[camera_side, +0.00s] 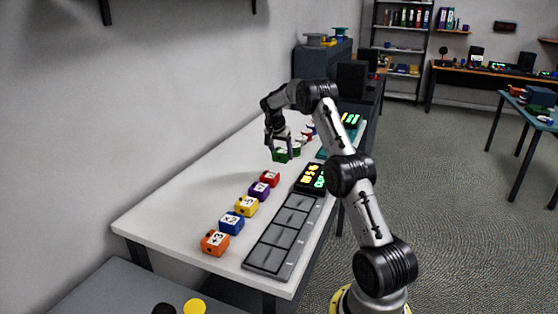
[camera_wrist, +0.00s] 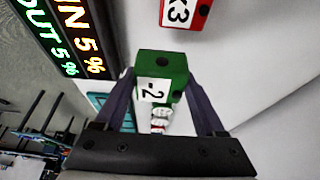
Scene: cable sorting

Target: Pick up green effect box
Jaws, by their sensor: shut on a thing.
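The green effect box (camera_side: 280,155) is at my gripper, over the far half of the white table in the side view. In the wrist view the green box (camera_wrist: 174,66) carries a white label reading "-2" and sits between the two fingers. My gripper (camera_wrist: 160,98) is shut on it, one finger on each side. In the side view my gripper (camera_side: 279,147) points down at the box. I cannot tell whether the box is touching the table.
A row of labelled boxes, red (camera_side: 270,178), purple (camera_side: 259,191), yellow (camera_side: 246,206), blue (camera_side: 231,223) and orange (camera_side: 215,242), stands nearer. A grey tray with compartments (camera_side: 268,266) and a lit display (camera_side: 311,178) lie to the right. More small boxes stand behind my gripper.

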